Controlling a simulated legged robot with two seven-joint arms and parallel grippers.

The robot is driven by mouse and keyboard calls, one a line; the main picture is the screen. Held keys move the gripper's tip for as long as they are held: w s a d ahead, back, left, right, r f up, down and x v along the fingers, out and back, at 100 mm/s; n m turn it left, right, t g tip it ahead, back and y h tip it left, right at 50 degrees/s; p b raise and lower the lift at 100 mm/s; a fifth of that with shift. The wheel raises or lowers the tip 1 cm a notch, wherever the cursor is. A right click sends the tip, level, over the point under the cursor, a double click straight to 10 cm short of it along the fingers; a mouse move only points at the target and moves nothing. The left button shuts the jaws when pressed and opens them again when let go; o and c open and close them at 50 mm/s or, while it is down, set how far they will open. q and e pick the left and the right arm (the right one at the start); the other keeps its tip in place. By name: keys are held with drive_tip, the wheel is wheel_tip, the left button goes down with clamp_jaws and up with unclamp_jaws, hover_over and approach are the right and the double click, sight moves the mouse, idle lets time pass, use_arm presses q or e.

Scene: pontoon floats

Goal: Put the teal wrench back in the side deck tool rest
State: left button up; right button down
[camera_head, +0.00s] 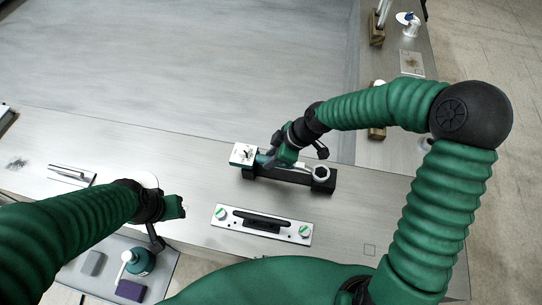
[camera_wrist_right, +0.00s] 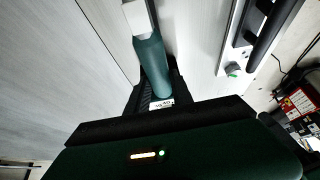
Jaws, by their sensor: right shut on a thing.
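The teal wrench is in my right gripper (camera_head: 284,158), which is shut on its teal handle (camera_head: 264,160). Its pale metal shaft and ring end (camera_head: 320,171) point right in the head view. In the right wrist view the teal handle (camera_wrist_right: 153,68) runs up from between the jaws (camera_wrist_right: 157,102) to a pale part. The black tool rest (camera_head: 290,178) lies directly below the wrench on the side deck; I cannot tell whether they touch.
A tray at lower left holds a teal bottle (camera_head: 140,261), a purple block (camera_head: 130,290) and a grey block (camera_head: 93,263). Deck right of the plate is mostly clear.

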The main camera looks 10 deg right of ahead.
drive_tip(key=shift+s+d, duration=0.1)
drive_tip(key=shift+d, duration=0.45)
drive_tip(key=shift+a+f, duration=0.15)
drive_tip(key=shift+a, duration=0.35)
drive_tip(key=shift+a+f, duration=0.2)
drive_tip(key=shift+a, duration=0.2)
drive_tip(key=c, duration=1.5)
unclamp_jaws()
drive_tip(key=shift+d, duration=0.15)
drive_tip(key=o, duration=0.5)
drive_tip(key=shift+d, duration=0.35)
drive_tip(key=shift+c, duration=0.2)
use_arm(q)
drive_tip(key=shift+d+f, duration=0.15)
drive_tip(key=shift+d, duration=0.45)
use_arm(e)
drive_tip(key=shift+d, duration=0.15)
drive_tip(key=shift+r+b, duration=0.4)
use_arm(q)
drive_tip(key=shift+s+a+f+b, duration=0.1)
drive_tip(key=shift+a+f+b, duration=0.25)
drive_tip(key=shift+f, duration=0.3)
use_arm(e)
drive_tip(key=v, duration=1.5)
drive_tip(key=shift+d+r, duration=0.25)
drive_tip(key=shift+d, duration=0.25)
